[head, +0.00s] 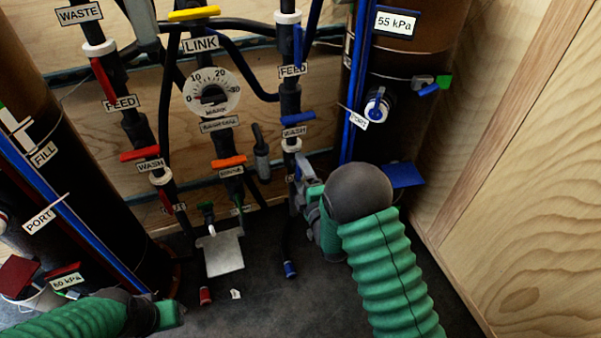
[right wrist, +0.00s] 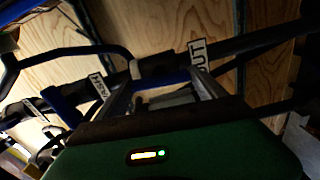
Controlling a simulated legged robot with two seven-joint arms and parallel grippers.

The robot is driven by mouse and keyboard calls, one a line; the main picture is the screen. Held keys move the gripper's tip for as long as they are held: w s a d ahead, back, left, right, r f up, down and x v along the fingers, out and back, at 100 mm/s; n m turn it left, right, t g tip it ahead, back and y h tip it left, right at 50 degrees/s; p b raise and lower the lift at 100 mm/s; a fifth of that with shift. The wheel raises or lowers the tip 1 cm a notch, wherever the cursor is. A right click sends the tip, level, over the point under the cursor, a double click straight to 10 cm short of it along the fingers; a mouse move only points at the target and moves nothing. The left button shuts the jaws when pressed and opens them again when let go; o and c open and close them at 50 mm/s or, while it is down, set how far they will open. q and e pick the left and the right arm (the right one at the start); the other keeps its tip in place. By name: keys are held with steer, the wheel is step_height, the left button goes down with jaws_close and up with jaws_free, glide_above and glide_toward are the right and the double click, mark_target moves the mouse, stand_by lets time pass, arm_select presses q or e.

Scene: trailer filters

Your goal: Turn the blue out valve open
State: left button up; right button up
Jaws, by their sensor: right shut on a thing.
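The blue out valve sits low on the right-hand pipe, below the blue WASH valve (head: 297,118). In the head view my right gripper (head: 303,178) reaches it from the right and covers most of it. In the right wrist view the OUT label (right wrist: 198,52) stands beside the pipe, and the fingers of my right gripper (right wrist: 165,92) close around the blue handle there. The handle is dark and partly hidden, so its exact angle is unclear. My left gripper (head: 170,314) is at the bottom left, away from the valves; its fingers cannot be made out.
A dark cylinder (head: 420,110) with a PORT label stands behind my right arm, near the wooden wall (head: 530,170). A LINK gauge (head: 211,93) and a pipe with red valves (head: 139,155) are to the left. Hose ends (head: 290,270) hang near the dark floor.

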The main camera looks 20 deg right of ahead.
steer(key=shift+s+a+f+n, duration=0.1)
steer(key=shift+f+n, duration=0.15)
steer(key=shift+n, duration=0.25)
steer(key=o, duration=1.1)
steer(key=shift+o, duration=1.1)
steer(key=shift+r, duration=0.1)
